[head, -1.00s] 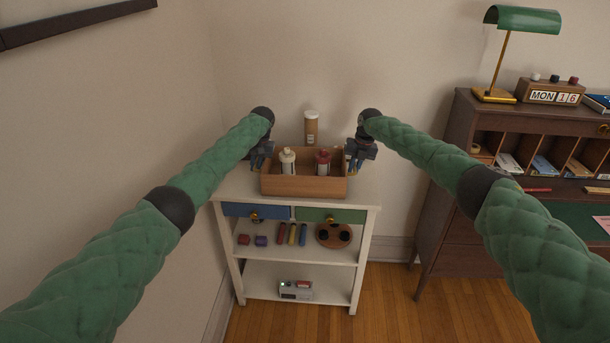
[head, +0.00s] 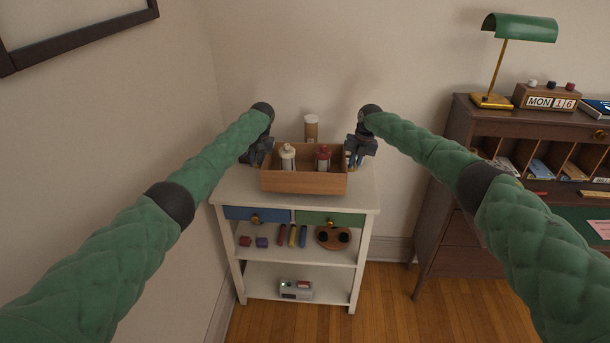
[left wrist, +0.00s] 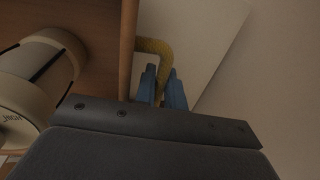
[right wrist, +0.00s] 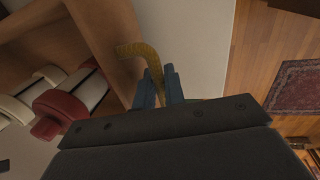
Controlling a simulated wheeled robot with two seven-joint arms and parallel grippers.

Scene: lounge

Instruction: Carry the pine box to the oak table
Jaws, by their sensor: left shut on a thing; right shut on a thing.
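The pine box (head: 305,184) is an open wooden tray with rope handles, at the top of a white shelf unit. It looks slightly raised off the top, though the gap is hard to see. A white-capped bottle (head: 288,158) and a red-capped bottle (head: 323,159) stand inside it. My left gripper (head: 260,157) is shut on the left rope handle (left wrist: 156,47), also seen in the left wrist view. My right gripper (head: 357,154) is shut on the right rope handle (right wrist: 139,50), as the right wrist view shows. I see no clear oak table.
The white shelf unit (head: 365,200) has a blue and a green drawer and small items on its shelves. A tan canister (head: 311,128) stands behind the box. A dark wooden desk (head: 445,240) with a green lamp (head: 520,28) is at right. Wooden floor (head: 395,300) shows between them.

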